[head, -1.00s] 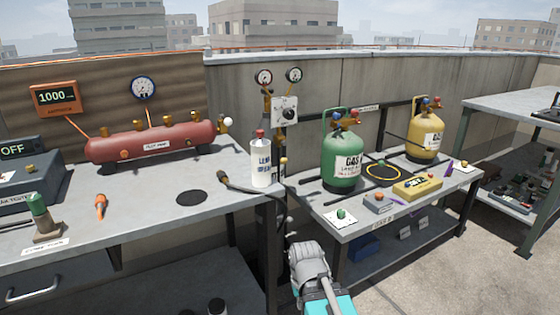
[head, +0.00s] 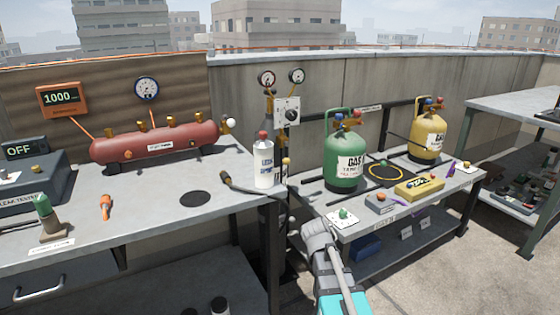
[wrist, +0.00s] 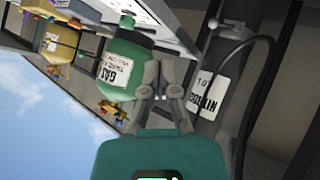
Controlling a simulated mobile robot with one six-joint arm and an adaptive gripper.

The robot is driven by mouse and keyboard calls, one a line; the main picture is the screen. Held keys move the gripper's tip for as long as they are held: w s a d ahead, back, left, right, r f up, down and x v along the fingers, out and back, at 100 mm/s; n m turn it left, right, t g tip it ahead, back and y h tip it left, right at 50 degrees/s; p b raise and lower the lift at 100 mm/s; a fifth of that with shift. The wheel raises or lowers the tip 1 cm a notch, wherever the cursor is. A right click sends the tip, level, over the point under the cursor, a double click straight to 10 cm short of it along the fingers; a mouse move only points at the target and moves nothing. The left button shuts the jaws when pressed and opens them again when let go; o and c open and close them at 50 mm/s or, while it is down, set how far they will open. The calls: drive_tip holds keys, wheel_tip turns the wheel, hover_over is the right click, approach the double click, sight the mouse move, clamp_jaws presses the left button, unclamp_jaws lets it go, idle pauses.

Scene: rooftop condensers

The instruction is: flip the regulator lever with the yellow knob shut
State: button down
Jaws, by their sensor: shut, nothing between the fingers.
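The regulator (head: 268,103) stands behind the bench with two round gauges above it, beside a grey plate with a black dial (head: 290,115). A small yellowish knob (head: 286,161) shows below it, beside the white bottle with the red cap; its lever is too small to read the angle. My gripper (head: 316,227) is below and right of that knob, in front of the gap between the benches, touching nothing that I can see. In the wrist view my gripper (wrist: 161,64) is shut and empty, with a nitrogen cylinder (wrist: 213,92) to its right. The yellow knob is not clear there.
A green gas cylinder (head: 344,155) and a yellow one (head: 429,135) stand on the right bench. The white bottle (head: 263,166) and a black hose end (head: 226,179) are near the left bench's corner. A red tank (head: 155,145) lies farther left. Open floor shows at lower right.

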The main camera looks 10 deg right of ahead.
drive_tip(key=w+d+r+n+t, duration=0.1)
drive_tip(key=w+r+n+t, duration=0.1)
drive_tip(key=w+r+t, duration=0.4)
drive_tip(key=n+t+y+p, duration=0.2)
drive_tip(key=n+t+y, duration=0.1)
drive_tip(key=n+y, duration=0.95)
approach(286, 155)
drive_tip(key=s+a+r, duration=0.1)
drive_tip(key=s+a, duration=0.1)
drive_tip(key=a, duration=0.1)
drive_tip(key=shift+a+n+g+y, duration=0.25)
drive_tip(key=shift+n+y, duration=0.2)
drive_tip(key=shift+n, duration=0.25)
drive_tip(key=shift+a+n+g+y, duration=0.2)
drive_tip(key=shift+n+g+y, duration=0.2)
drive_tip(key=shift+n, duration=0.25)
drive_tip(key=w+a, duration=0.1)
drive_tip(key=w, duration=0.8)
drive_tip(key=shift+w+a+f+b, duration=0.15)
drive_tip(key=shift+a+f+b, duration=0.1)
drive_tip(key=shift+f+b, duration=0.15)
